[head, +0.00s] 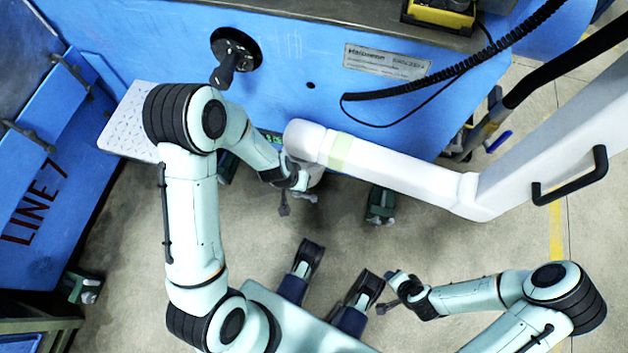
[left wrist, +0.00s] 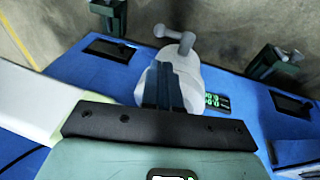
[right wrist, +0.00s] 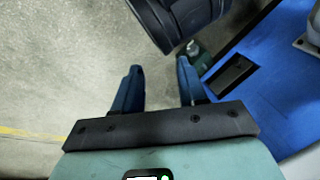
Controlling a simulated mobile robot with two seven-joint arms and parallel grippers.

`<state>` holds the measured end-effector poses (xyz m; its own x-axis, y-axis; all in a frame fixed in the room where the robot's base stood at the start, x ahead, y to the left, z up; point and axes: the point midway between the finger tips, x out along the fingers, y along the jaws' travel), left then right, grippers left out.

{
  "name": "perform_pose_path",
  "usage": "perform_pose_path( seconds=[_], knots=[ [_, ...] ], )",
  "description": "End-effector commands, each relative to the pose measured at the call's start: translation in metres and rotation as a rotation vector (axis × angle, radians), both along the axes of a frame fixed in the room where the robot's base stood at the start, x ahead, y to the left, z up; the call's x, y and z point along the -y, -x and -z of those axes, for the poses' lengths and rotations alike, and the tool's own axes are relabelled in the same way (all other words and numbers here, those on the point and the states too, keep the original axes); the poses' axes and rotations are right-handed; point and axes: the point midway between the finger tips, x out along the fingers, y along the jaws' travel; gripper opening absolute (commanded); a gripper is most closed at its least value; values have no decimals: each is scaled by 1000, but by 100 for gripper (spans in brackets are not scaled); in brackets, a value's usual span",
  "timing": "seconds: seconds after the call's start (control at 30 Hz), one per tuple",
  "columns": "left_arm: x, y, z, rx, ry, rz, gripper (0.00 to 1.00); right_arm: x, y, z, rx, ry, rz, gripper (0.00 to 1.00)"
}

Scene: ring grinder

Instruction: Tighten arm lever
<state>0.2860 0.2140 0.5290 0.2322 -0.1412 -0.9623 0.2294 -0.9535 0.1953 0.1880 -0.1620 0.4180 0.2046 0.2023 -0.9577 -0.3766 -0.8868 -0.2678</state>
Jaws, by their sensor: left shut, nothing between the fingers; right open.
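The white machine arm (head: 390,165) reaches across the blue machine (head: 310,60) in the head view. In the left wrist view, a grey lever (left wrist: 180,42) with rounded ends stands at the top of a white rounded housing (left wrist: 145,88). My left gripper (left wrist: 165,68) is shut and empty, its fingertips in front of the housing, just below the lever. I cannot tell whether they touch. In the head view my left gripper (head: 300,184) is beside the rounded end of the white arm. My right gripper (right wrist: 158,72) is open and empty, away from the lever.
A black handwheel (head: 236,50) is on the blue front. A green-lit display (left wrist: 212,100) sits beside the housing. A black coiled cable (head: 450,75) hangs at upper right. A black handle (head: 572,180) is on the white arm. Open concrete floor lies at lower right.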

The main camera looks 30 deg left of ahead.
Motion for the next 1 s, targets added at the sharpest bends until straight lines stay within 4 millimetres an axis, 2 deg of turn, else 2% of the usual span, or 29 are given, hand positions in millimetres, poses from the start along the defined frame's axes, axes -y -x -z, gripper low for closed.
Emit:
perform_pose_path(
  seconds=[0.13, 0.23, 0.47, 0.7, 1.0],
  knots=[
    [0, 0, 3, -1, 0, 0, 0, 0, -1, 1, 2, 1, 1, 41],
    [2, -2, 11, -3, 1, 1, 0, 3, -6, 6, 14, 7, 6, 41],
    [8, -11, 55, -5, 1, 2, 0, 15, -26, 26, 62, 36, 30, 41],
    [15, -23, 102, -5, 1, 0, 0, 21, 12, 61, -64, 32, 34, 41],
    [20, -31, 133, -2, 0, 0, 0, 25, 42, 81, -165, 28, 40, 41]
  ],
)
